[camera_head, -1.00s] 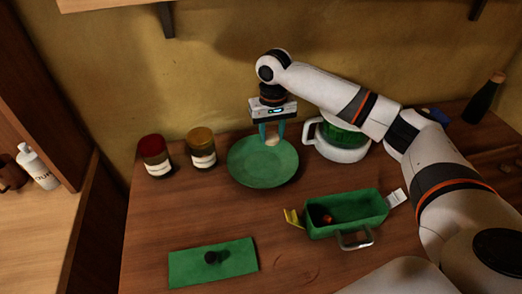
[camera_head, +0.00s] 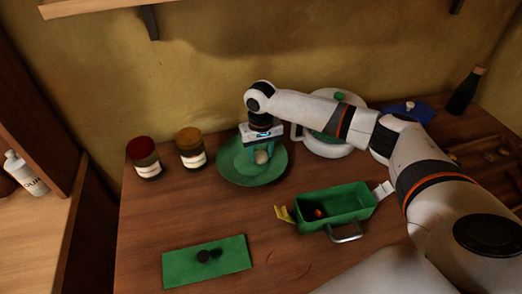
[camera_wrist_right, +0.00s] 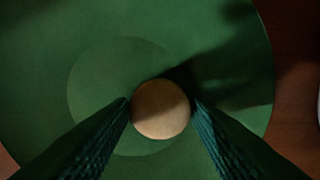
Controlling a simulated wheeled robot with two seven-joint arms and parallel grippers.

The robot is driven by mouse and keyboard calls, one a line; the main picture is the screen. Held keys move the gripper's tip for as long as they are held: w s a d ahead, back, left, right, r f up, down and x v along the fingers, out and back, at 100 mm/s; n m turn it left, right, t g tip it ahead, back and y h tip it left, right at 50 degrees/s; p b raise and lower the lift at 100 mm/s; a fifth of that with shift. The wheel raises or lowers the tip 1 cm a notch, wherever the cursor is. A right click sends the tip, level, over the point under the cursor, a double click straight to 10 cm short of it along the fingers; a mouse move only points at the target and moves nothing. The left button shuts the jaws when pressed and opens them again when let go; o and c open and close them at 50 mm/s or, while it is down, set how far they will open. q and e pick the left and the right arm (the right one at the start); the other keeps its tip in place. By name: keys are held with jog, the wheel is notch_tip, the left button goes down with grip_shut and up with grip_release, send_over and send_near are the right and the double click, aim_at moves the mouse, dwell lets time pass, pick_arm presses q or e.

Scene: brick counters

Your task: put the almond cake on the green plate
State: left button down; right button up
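The almond cake (camera_head: 262,157) is a pale tan round between the fingers of my right gripper (camera_head: 264,152). In the right wrist view, the cake (camera_wrist_right: 160,109) has a green finger against each side, and the right gripper (camera_wrist_right: 161,106) is shut on it. The green plate (camera_head: 232,168) lies on the counter beneath them; it also shows in the right wrist view (camera_wrist_right: 45,75). The cake is over the plate's middle, low down. I cannot tell whether it touches the plate. My left gripper is not in view.
Two jars, red-lidded (camera_head: 144,158) and yellow-lidded (camera_head: 191,148), stand left of the plate. A white pot (camera_head: 330,149) is close on its right. A green box (camera_head: 340,208) and a green mat (camera_head: 180,263) with dark round items lie nearer. Bare counter lies between.

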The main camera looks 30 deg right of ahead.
aim_at(261, 155)
jog(key=shift+o, duration=1.3)
jog(key=shift+r, duration=0.15)
notch_tip(261, 155, up, 12)
jog(key=b, duration=0.1)
